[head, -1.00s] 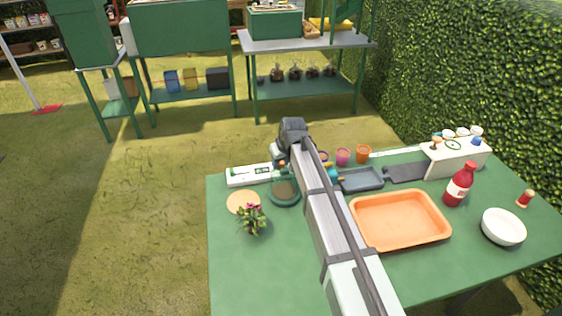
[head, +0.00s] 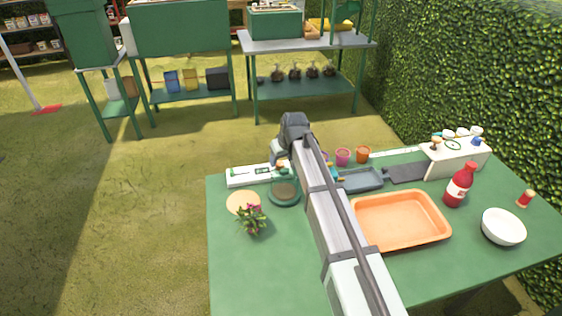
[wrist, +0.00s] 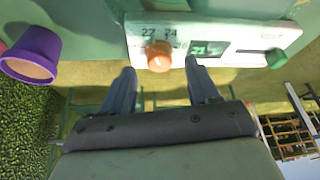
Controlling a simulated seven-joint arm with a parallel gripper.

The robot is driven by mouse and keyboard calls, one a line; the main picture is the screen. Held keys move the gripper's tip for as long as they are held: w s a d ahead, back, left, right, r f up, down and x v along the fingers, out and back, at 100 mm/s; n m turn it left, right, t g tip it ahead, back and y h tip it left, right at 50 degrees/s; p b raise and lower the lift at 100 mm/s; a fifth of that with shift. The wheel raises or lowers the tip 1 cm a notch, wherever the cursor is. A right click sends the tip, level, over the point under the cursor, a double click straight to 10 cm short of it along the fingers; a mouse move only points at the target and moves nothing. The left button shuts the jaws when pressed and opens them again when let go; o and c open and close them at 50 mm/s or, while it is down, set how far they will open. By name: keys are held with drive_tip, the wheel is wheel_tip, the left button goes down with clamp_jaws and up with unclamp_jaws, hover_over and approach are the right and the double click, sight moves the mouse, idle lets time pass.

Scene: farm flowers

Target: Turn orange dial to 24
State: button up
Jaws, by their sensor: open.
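The orange dial (wrist: 159,56) sits on a white panel (wrist: 225,35) with the printed numbers 22 and 24 beside it. A small dark display (wrist: 208,49) on the panel has green digits that I cannot read surely. My gripper (wrist: 159,72) is open, its two fingertips on either side of the dial in the picture; I cannot tell whether they touch it. In the head view the white panel (head: 248,176) lies at the table's back left. My gripper (head: 279,158) is over its right end and hides the dial there.
A green slider knob (wrist: 277,58) is at the panel's other end. A purple pot (wrist: 31,55) stands near the gripper. The green table (head: 260,280) also holds a flowering plant (head: 251,218), a dark green dish (head: 285,192) and an orange tray (head: 400,243).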

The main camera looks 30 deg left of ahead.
drive_tip(key=v, duration=1.1)
drive_tip(key=shift+r, duration=0.25)
drive_tip(key=w+d+g, duration=0.1)
drive_tip(key=w+d, duration=0.1)
drive_tip(key=w, duration=0.5)
drive_tip(key=s+a+f+n+g, duration=0.1)
drive_tip(key=a+f+n, duration=0.1)
drive_tip(key=f+n, duration=0.1)
drive_tip(key=s+a+f+n, duration=0.1)
drive_tip(key=a+f+n, duration=0.1)
drive_tip(key=f, duration=0.3)
drive_tip(key=s+a+f+n+g, duration=0.1)
drive_tip(key=s+a+f+n, duration=0.1)
drive_tip(key=f+n, duration=0.2)
drive_tip(key=shift+a+f+g, duration=0.15)
drive_tip(key=shift+f+g, duration=0.15)
drive_tip(key=shift+f, duration=0.1)
drive_tip(key=shift+c, duration=0.4)
